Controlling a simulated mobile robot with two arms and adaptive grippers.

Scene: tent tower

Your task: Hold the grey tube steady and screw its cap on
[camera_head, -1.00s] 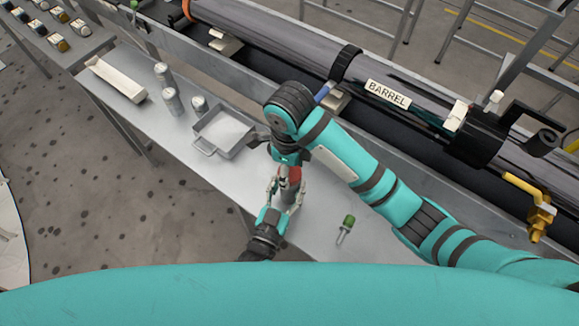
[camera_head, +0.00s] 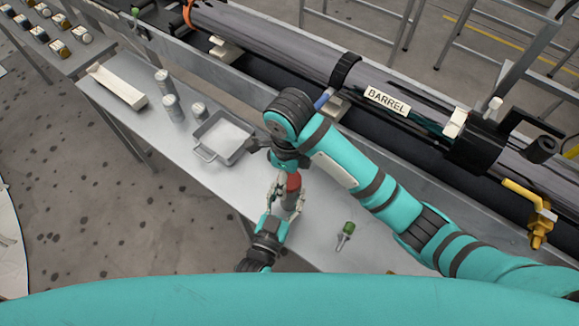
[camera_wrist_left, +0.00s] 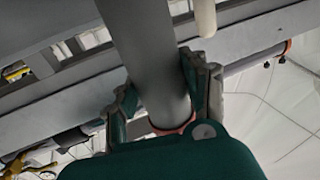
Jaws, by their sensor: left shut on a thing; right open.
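The grey tube (camera_head: 291,202) stands roughly upright above the table's front edge, with a red cap (camera_head: 293,181) at its top. My left gripper (camera_head: 284,196) is shut on the tube from the front. In the left wrist view the grey tube (camera_wrist_left: 150,60) runs between the fingers (camera_wrist_left: 155,98), with an orange-red ring (camera_wrist_left: 176,129) near its lower end in the picture. My right gripper (camera_head: 284,162) is open, just above the red cap, and its arm comes in from the right. I cannot tell how tightly the cap sits.
The metal table (camera_head: 180,150) holds a shallow square tray (camera_head: 222,138), several grey canisters (camera_head: 174,108), an open-topped long box (camera_head: 117,86) and a green-handled tool (camera_head: 346,232). A large pipe labelled BARREL (camera_head: 388,100) runs behind it.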

